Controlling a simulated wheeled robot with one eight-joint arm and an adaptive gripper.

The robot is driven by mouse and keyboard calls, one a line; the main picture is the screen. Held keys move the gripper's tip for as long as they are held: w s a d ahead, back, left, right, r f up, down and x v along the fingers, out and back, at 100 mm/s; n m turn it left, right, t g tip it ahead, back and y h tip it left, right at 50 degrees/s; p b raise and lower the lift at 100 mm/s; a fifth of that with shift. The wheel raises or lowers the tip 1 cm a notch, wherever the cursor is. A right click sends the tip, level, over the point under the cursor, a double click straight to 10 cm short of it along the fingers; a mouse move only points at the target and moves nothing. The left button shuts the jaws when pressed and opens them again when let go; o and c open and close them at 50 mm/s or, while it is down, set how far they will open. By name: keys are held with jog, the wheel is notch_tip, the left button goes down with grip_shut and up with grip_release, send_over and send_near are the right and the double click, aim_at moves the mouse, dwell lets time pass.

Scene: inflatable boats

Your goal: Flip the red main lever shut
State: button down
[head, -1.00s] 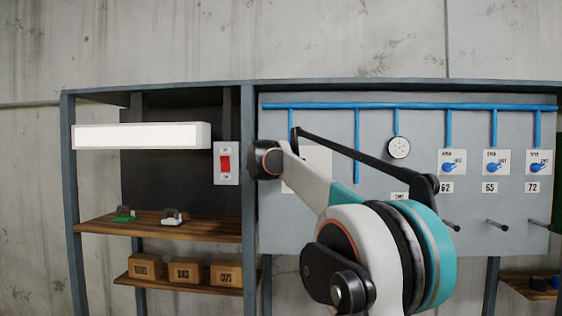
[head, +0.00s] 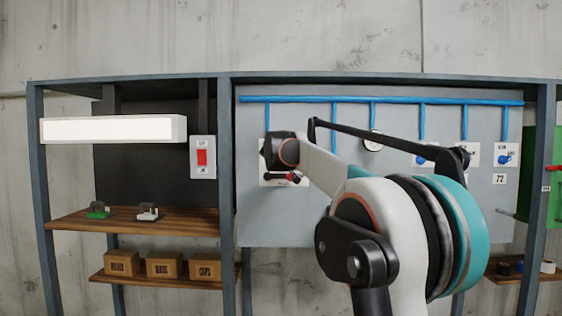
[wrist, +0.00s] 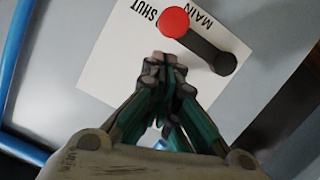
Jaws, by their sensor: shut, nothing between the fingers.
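The main lever has a round red knob (wrist: 174,21) and a dark arm (wrist: 205,45), which runs to a dark pivot (wrist: 224,63) on a white plate (wrist: 105,70) in the wrist view. The words SHUT and MAIN lie at the plate's upper part in that view. My gripper (wrist: 165,66) is shut and empty, its fingertips over the plate, just below the knob in the picture and apart from it. In the head view the lever (head: 292,177) shows below my wrist, lying roughly sideways. My fingers are hidden there behind my wrist.
A red rocker switch (head: 202,158) is left of the post. Shelves with boxes (head: 165,265) stand lower left. A green cabinet (head: 538,170) is at right.

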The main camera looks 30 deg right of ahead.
jog(key=shift+s+d+f, duration=0.25)
jog(key=shift+d+f, duration=0.1)
jog(key=shift+f, duration=0.25)
jog(key=shift+s, duration=0.1)
dwell(0.4)
